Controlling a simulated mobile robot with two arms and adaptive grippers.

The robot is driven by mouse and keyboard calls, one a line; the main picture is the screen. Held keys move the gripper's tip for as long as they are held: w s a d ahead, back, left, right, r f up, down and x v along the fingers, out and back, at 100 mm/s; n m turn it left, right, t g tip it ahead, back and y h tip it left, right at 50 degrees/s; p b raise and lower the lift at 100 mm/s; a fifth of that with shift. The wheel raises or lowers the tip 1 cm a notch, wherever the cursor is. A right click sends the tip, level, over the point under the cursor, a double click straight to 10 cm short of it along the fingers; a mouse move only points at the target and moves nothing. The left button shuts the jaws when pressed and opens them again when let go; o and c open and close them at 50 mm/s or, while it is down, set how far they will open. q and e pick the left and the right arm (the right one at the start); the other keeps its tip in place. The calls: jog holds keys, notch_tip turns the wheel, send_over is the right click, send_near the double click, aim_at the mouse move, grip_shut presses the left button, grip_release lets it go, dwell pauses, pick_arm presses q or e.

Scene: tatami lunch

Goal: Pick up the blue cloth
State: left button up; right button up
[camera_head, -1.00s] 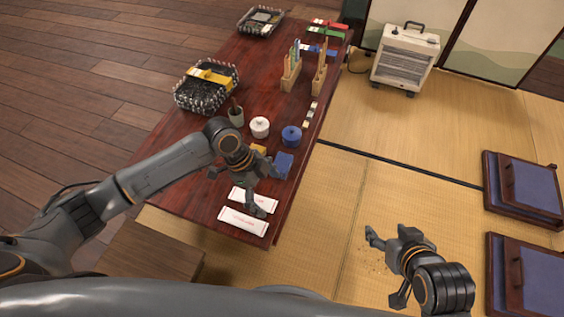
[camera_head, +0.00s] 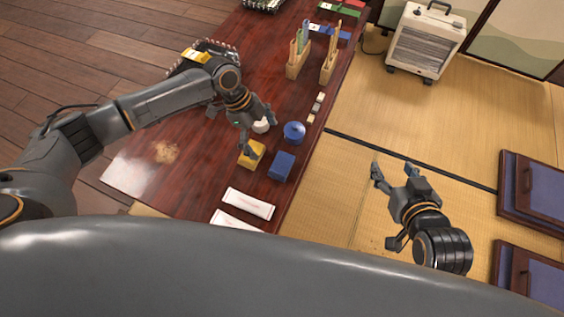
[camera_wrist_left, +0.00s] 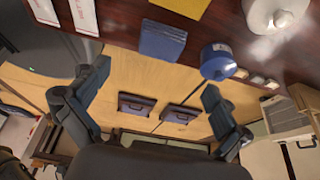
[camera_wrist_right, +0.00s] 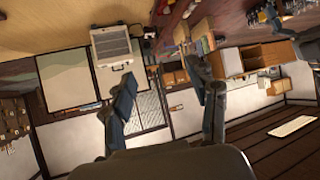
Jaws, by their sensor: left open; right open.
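The blue cloth (camera_head: 282,166) lies folded flat near the right edge of the dark red table (camera_head: 190,190). In the left wrist view the blue cloth (camera_wrist_left: 162,40) is at the top, left of the blue lidded pot. My left gripper (camera_head: 260,130) is open and empty, above the table to the upper left of the cloth and apart from it; its spread fingers also show in the left wrist view (camera_wrist_left: 155,80). My right gripper (camera_head: 393,172) is open and empty over the tatami, right of the table. The right wrist view does not show the cloth.
A yellow cloth (camera_head: 251,154) lies just left of the blue one. A blue lidded pot (camera_head: 294,132) and a white pot (camera_head: 261,126) stand behind. White packets (camera_head: 248,203) lie in front. Wooden holders (camera_head: 299,60) stand farther back.

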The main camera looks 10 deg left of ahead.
aim_at(281, 164)
pick_arm(q)
jog(key=b+x, duration=0.1)
jog(key=x, duration=0.4)
jog(key=shift+f, duration=0.15)
jog(key=shift+d+f+b, duration=0.25)
jog(key=shift+f+b, duration=0.05)
jog(key=shift+f, duration=0.1)
jog(key=b+x, duration=0.2)
jog(key=x, duration=0.2)
jog(key=shift+d, duration=0.2)
jog(key=shift+f, duration=0.2)
jog(key=shift+s, duration=0.1)
jog(key=c, duration=1)
pick_arm(e)
jog(key=w+a+r+t+y, duration=0.1)
jog(key=w+r+t, duration=0.1)
jog(key=r+t, duration=0.3)
jog(key=w+a+r+t+y, duration=0.1)
jog(key=r+t, duration=0.4)
jog(key=r, duration=0.6)
jog(key=shift+w+a+y, duration=0.4)
jog(key=shift+a+y, duration=0.2)
jog(key=shift+a, duration=0.05)
